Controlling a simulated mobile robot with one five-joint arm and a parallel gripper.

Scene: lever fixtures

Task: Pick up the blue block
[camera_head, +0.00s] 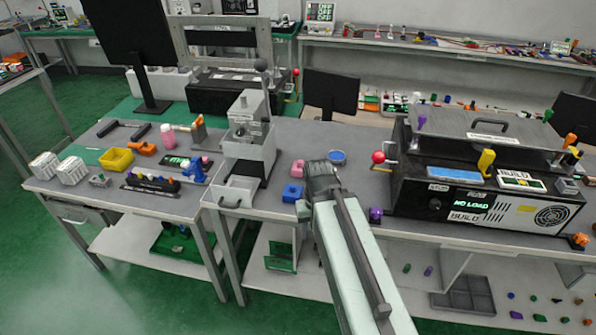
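A small blue block (292,193) sits on the grey bench top (270,207), in the middle of the view near the front edge. My gripper (321,176) is just right of the block and appears apart from it in the picture. My arm reaches up to it from the bottom of the view. The gripper's fingers are too small and dark to tell whether they are open or shut, and their height above the bench is unclear.
A pink block (298,168) lies just behind the blue block, and a round blue dish (338,157) is farther back. A clear-walled fixture (247,145) stands left. A large black machine (480,185) with a red-ball lever (378,157) stands right. A purple piece (375,214) lies by the front edge.

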